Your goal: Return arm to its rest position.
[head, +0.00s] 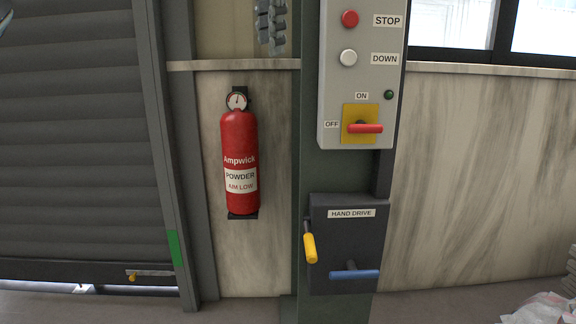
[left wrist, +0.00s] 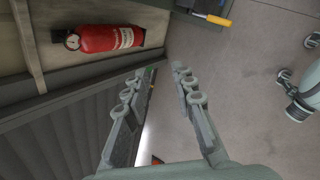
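My left gripper (head: 270,24) shows as grey ridged fingers at the top edge of the head view, left of the control post and above the fire extinguisher. In the left wrist view its two fingers (left wrist: 161,72) stand apart with an empty gap between them. My right gripper is in neither view.
A red fire extinguisher (head: 238,160) hangs on the wall. A control box (head: 335,100) and a hand drive box (head: 345,238) with yellow and blue handles are on the post. A grey shutter (head: 75,150) is at left. Plastic-like wrapping (head: 540,308) lies lower right.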

